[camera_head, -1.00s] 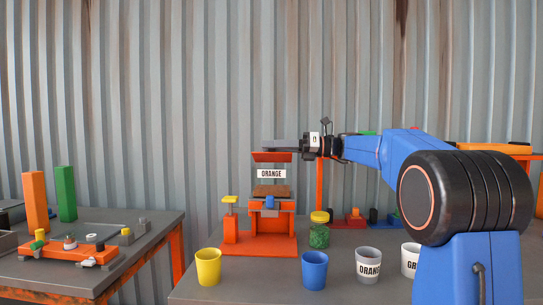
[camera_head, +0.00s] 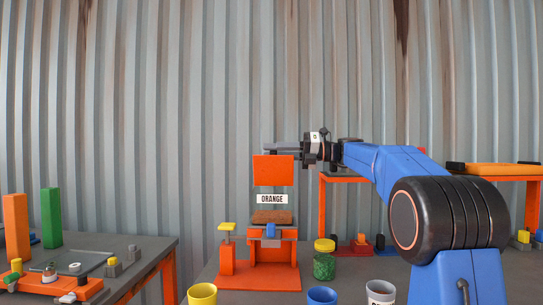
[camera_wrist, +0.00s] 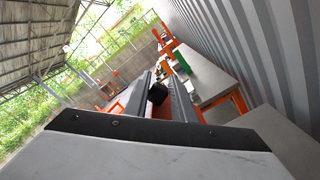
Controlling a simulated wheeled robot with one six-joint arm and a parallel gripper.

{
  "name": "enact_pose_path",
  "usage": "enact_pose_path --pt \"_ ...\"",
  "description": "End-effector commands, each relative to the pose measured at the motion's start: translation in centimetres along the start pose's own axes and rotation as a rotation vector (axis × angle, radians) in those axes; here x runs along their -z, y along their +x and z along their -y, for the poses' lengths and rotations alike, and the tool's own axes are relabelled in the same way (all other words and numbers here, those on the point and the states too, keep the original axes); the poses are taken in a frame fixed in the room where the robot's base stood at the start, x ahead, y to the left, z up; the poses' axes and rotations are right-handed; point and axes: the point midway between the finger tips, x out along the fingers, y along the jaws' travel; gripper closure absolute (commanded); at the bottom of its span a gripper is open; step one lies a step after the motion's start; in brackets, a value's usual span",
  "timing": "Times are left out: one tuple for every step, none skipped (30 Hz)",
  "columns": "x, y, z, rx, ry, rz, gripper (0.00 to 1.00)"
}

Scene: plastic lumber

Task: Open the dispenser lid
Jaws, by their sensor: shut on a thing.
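The orange dispenser (camera_head: 259,275) stands on the table in the head view, with an "ORANGE" label (camera_head: 272,199) on its front. Its orange lid (camera_head: 273,170) is raised and shows as a broad, nearly upright panel above the label. My gripper (camera_head: 272,149) reaches in from the right at the lid's top edge and is shut on the lid. In the wrist view, a black knob-like part (camera_wrist: 157,93) sits between the grey fingers; their exact contact is hard to see. Brown contents (camera_head: 271,217) show below the label.
A jar with a yellow lid (camera_head: 324,262) stands right of the dispenser. Yellow (camera_head: 202,294), blue (camera_head: 321,296) and grey (camera_head: 381,292) cups stand along the front, cut by the picture's edge. A side table (camera_head: 130,255) holds orange and green blocks. A corrugated wall is behind.

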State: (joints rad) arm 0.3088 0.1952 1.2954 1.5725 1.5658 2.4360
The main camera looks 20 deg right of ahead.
Motion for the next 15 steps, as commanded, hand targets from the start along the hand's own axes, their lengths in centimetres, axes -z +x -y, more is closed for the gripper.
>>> enact_pose_path --pt "-0.2 -0.1 0.7 0.005 0.004 0.000 1.00" --pt "-0.3 -0.1 0.9 0.005 0.004 0.000 1.00" --pt "-0.5 -0.2 1.1 0.005 0.005 0.000 1.00" --pt "-0.6 -0.2 1.3 0.005 0.005 0.000 1.00" --pt "-0.8 -0.2 1.4 0.006 0.006 0.000 1.00" --pt "-0.9 -0.2 1.7 0.006 0.006 -0.001 1.00" --pt "-1.0 -0.2 1.8 0.006 0.007 -0.001 1.00" --pt "-1.1 -0.2 2.0 0.006 0.008 -0.001 1.00" --pt "-1.2 -0.2 2.2 0.007 0.008 -0.001 1.00" --pt "-1.2 -0.2 2.3 0.007 0.009 -0.002 1.00" --pt "-1.3 -0.2 2.4 0.007 0.009 -0.002 1.00" --pt "-1.4 -0.2 2.6 0.008 0.010 -0.003 1.00" --pt "-1.4 -0.2 2.7 0.008 0.010 -0.003 1.00" --pt "-1.4 -0.2 2.9 0.008 0.011 -0.003 1.00" --pt "-1.4 -0.2 3.0 0.008 0.012 -0.003 1.00"
